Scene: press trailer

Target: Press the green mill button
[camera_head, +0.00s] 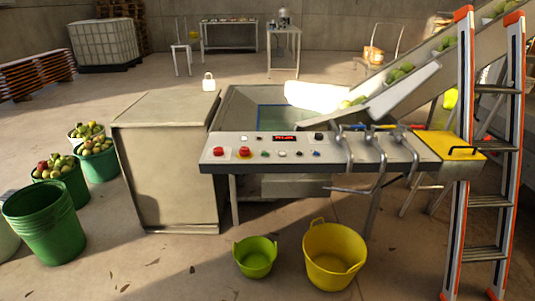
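A slanted white control panel (330,162) stands in the middle of the view, at the front of the press trailer. A small green button (265,153) sits in the panel's lower row, just right of a red mushroom button on a yellow base (244,152). Another red mushroom button (218,151) is further left. Small white and blue buttons lie to the right of the green one. A red-lit display (284,138) is above. Labels are too small to read. Neither of my grippers is in view, and nothing touches the panel.
Bent metal levers (380,155) rise over the panel's right part, beside a yellow-topped section (450,146). A grey cabinet (170,165) stands left. Green (256,257) and yellow (334,256) tubs sit on the floor in front. An orange-edged ladder (490,150) stands right.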

